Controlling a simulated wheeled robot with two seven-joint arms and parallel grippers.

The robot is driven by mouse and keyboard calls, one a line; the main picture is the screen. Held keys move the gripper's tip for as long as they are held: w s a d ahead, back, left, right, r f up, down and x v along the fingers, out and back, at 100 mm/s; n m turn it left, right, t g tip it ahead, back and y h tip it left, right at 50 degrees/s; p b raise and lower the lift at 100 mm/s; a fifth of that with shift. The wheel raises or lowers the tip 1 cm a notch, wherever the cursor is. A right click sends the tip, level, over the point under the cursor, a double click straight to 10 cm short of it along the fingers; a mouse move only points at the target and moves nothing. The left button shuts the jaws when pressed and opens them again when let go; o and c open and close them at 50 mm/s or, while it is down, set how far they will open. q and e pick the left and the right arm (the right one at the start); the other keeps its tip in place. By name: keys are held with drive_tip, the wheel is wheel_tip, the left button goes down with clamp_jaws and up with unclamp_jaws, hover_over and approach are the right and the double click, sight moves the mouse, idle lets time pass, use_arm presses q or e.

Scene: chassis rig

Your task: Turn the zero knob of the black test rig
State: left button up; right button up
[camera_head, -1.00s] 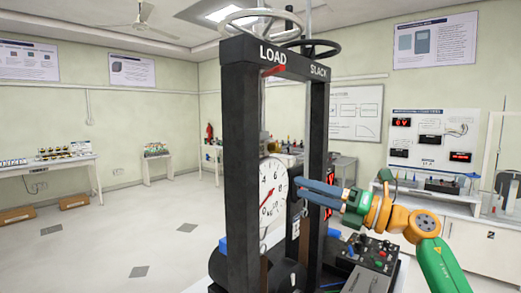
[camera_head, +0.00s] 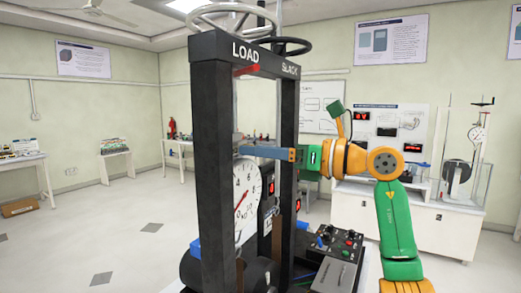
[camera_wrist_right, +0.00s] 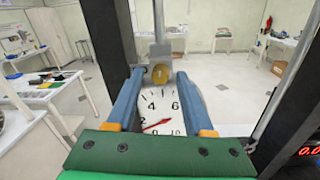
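The black test rig (camera_head: 212,150) stands in the middle of the head view, a tall frame marked LOAD and SLACK. Its white dial (camera_head: 247,197) with a red needle is partly behind the near post. In the right wrist view a round brass-coloured knob (camera_wrist_right: 159,74), apparently the zero knob, sits just above the dial (camera_wrist_right: 165,112). My right gripper (camera_head: 243,150) reaches in from the right above the dial. Its blue fingers are apart, one on each side of the knob, with small gaps visible. The knob is not clear in the head view. My left gripper is not in view.
The rig's thick black posts (camera_head: 287,165) stand close around my right gripper. A control box (camera_head: 335,245) with buttons is at the lower right. Handwheels (camera_head: 235,18) sit on top. Benches line the walls, and the floor (camera_head: 125,240) at left is clear.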

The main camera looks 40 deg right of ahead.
drive_tip(key=shift+s+d, duration=0.1)
clamp_jaws()
drive_tip(key=n+p, duration=0.2)
drive_tip(key=n, duration=0.3)
drive_tip(key=shift+o, duration=1.1)
unclamp_jaws()
